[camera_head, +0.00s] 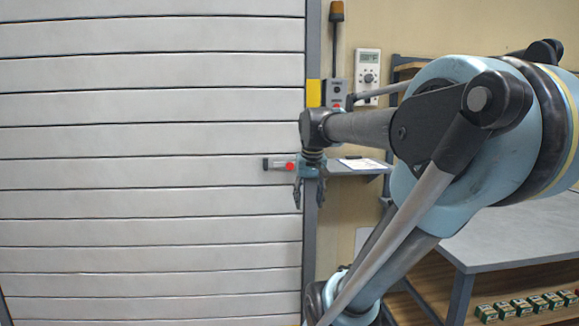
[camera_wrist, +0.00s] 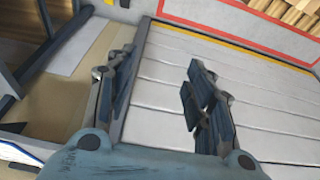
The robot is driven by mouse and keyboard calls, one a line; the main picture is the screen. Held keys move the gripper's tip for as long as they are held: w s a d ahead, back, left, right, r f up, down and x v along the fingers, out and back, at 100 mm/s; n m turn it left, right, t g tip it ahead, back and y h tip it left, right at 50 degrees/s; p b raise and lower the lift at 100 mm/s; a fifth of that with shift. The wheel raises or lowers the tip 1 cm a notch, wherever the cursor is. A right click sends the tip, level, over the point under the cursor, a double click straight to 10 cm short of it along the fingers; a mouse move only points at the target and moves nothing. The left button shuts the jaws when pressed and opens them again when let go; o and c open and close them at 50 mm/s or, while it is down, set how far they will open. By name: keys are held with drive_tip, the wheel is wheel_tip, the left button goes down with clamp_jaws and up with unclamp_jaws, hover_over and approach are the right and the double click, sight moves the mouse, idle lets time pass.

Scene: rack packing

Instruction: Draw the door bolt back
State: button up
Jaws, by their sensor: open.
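The pale slatted door (camera_head: 150,140) fills the left of the head view, and its slats also show in the wrist view (camera_wrist: 265,125). A small grey bar with a red knob (camera_head: 272,164) shows at the door's right side; it looks like the bolt, but my gripper adjoins it in the picture and its right end is hidden. My gripper (camera_head: 309,203) hangs fingers down before the door's right edge. In the wrist view my gripper (camera_wrist: 160,68) has its fingers spread, with nothing between them. I cannot make out the bolt there.
A wall shelf (camera_head: 350,171) with a paper on it sits right of my gripper. A control box (camera_head: 337,92) and a white keypad (camera_head: 367,68) are on the wall above. A grey-topped bench (camera_head: 515,232) with several small boxes beneath stands at right.

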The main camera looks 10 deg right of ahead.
drive_tip(key=w+a+r+t, duration=0.1)
drive_tip(key=w+a+r, duration=0.1)
drive_tip(key=w+r, duration=1.95)
drive_tip(key=x, duration=1.1)
drive_tip(key=w+x, duration=0.1)
drive_tip(key=x, duration=0.5)
drive_tip(key=shift+w+a+f, duration=0.1)
clamp_jaws()
